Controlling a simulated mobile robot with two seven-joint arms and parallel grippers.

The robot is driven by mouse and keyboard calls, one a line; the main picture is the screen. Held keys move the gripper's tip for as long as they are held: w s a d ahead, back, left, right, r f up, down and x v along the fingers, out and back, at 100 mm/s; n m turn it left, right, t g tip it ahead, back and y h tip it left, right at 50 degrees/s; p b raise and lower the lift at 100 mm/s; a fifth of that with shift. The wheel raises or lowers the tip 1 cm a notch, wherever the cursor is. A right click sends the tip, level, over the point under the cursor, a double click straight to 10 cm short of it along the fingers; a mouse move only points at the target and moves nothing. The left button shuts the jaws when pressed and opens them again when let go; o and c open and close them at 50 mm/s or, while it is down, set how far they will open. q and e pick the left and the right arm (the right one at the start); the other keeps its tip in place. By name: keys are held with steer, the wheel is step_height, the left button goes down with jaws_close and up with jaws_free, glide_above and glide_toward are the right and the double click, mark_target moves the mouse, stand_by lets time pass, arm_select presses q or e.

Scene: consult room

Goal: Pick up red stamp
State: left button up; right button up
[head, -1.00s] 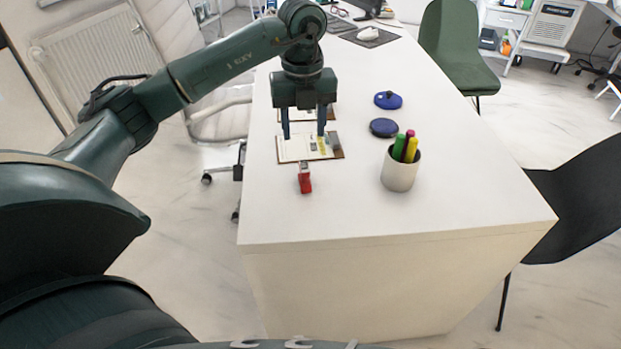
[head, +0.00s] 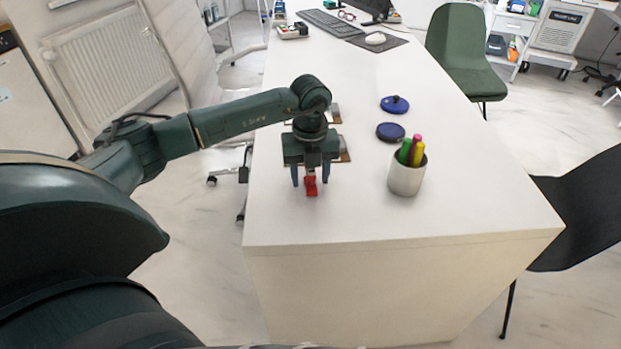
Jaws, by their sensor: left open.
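The small red stamp (head: 311,188) stands on the white desk (head: 420,228), near its left front part. My left gripper (head: 311,180) points down over the stamp, with its two blue fingers apart, one on each side of it. The gripper is open, and the upper part of the stamp is partly hidden behind it. I cannot tell whether the fingers touch the stamp. My right gripper is not in view.
Two blue round things (head: 390,131) lie behind the cup. Clipboards (head: 345,157) are mostly hidden behind my left gripper. A black chair (head: 585,210) is at the right. The desk's front is clear.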

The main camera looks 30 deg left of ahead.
arm_select(q)
steer(key=c, duration=1.1)
steer(key=shift+r, duration=0.15)
jaws_close()
step_height(320, 180, up, 10)
steer(key=shift+f, duration=0.1)
